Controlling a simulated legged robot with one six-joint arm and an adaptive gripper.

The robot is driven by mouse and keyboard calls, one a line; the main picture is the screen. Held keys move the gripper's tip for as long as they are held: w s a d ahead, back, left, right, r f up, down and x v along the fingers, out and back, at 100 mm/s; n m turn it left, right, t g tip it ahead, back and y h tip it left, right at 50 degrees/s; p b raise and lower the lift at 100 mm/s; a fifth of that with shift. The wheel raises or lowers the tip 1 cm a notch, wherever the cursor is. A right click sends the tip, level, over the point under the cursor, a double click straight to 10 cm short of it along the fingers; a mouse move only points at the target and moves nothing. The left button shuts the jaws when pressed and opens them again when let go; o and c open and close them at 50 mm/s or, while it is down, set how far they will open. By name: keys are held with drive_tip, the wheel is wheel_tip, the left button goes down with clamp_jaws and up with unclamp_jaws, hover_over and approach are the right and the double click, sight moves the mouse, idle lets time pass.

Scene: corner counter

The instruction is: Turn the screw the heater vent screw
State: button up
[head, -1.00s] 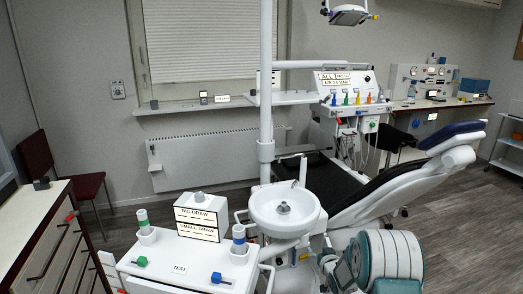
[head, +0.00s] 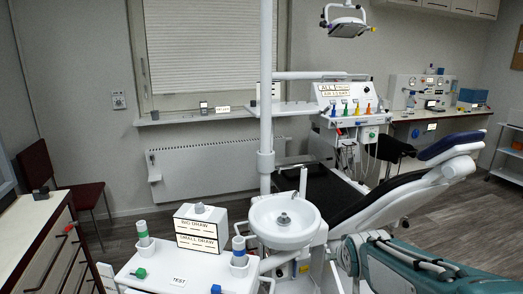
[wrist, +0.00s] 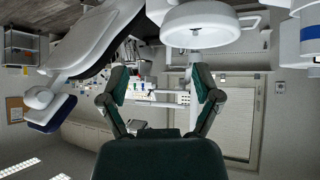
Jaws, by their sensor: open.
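The heater is a long white ribbed radiator (head: 215,168), low on the back wall under the window in the head view. A small white fitting (head: 153,172) sits at its left end. I cannot make out the vent screw; it is too small or hidden. In the wrist view, which is upside down, my gripper (wrist: 160,85) is open and empty, with its two dark green-padded fingers spread apart. It is well away from the radiator. In the head view my teal arm shows at lower right, and the fingertips cannot be made out there.
A white basin (head: 285,219) and a post (head: 266,90) stand between me and the radiator. A dental chair (head: 400,205) reclines to the right. A unit with labelled boxes (head: 201,227) is in front. A red chair (head: 62,186) and drawers (head: 38,240) stand left. Floor is free near the radiator's left end.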

drive_tip(key=s+a+g, duration=0.1)
drive_tip(key=s, duration=1)
drive_tip(key=s+a+g+y, duration=0.1)
drive_tip(key=s+a+g, duration=0.1)
drive_tip(key=s, duration=1)
drive_tip(key=shift+r+g, duration=0.3)
drive_tip(key=shift+r, duration=0.1)
drive_tip(key=shift+w, duration=0.1)
